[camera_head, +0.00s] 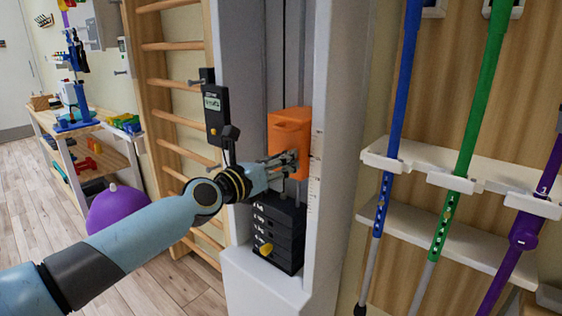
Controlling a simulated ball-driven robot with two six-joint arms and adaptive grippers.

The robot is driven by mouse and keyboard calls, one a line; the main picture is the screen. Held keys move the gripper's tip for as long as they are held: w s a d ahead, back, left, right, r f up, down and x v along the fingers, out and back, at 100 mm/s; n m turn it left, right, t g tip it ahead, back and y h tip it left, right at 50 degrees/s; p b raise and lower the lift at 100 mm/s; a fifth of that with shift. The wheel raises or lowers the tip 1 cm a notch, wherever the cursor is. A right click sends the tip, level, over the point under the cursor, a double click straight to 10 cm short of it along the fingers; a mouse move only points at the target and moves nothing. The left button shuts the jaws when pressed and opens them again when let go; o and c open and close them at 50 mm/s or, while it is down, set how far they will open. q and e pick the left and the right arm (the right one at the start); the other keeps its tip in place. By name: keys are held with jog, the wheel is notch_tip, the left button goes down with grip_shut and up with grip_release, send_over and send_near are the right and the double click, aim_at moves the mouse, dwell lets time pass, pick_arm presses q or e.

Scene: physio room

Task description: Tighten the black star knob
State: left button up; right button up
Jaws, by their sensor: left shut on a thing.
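An orange block-shaped carriage (290,121) sits on the vertical rails of a grey column. My left gripper (291,157) reaches in from the left and is at the lower front of this carriage. Its fingers are shut on a small dark thing there, which fits the black star knob. The fingers cover most of it, so its star shape and how far it is turned do not show. My right gripper is not in view.
A black weight stack (278,232) with a yellow pin stands below the carriage. A handheld meter (215,113) hangs left of the column, before wooden wall bars (165,46). Blue, green (480,95) and purple poles stand in a white rack at right. A purple ball (116,209) lies at left.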

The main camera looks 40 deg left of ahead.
pick_arm(q)
jog(key=shift+m, duration=0.4)
